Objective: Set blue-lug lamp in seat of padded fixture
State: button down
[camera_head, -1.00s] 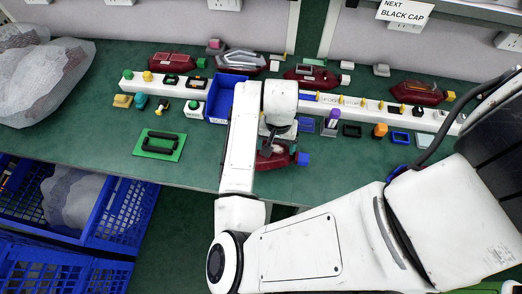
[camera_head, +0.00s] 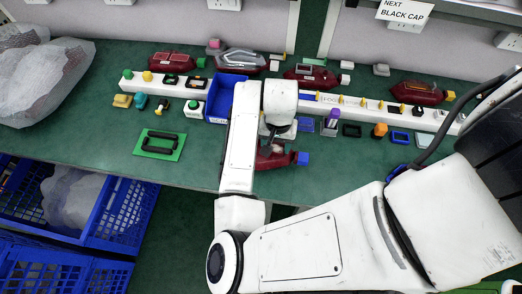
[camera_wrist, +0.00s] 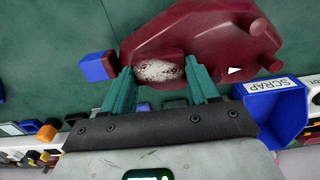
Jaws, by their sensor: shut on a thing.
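The blue-lug lamp is a dark red tail lamp (camera_head: 272,160) near the bench's front edge, with a blue lug (camera_head: 302,158) at its right end. In the wrist view the lamp (camera_wrist: 205,35) fills the upper middle, its blue lug (camera_wrist: 97,66) on the left. My gripper (camera_wrist: 160,80) is shut on the lamp, its teal fingers either side of a pale speckled patch. I cannot tell whether the lamp touches the bench. My arm partly hides it in the head view. A green plate with a black padded frame (camera_head: 160,144), apparently the padded fixture, lies to the left, its seat empty.
A blue scrap bin (camera_head: 218,106) stands behind and left of my gripper; it also shows in the wrist view (camera_wrist: 272,108). Other red lamps (camera_head: 172,61) stand along the back. A white rail (camera_head: 385,106) and small loose parts lie to the right. Blue crates (camera_head: 120,215) stand below the bench.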

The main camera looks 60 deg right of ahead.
jog(key=shift+r, duration=0.1)
jog(key=shift+r, duration=0.5)
jog(key=s+a+r+b, duration=0.1)
jog(key=s+a+r, duration=0.2)
jog(key=s+r, duration=0.9)
jog(key=shift+s, duration=0.85)
jog(key=shift+w+d+f, duration=0.1)
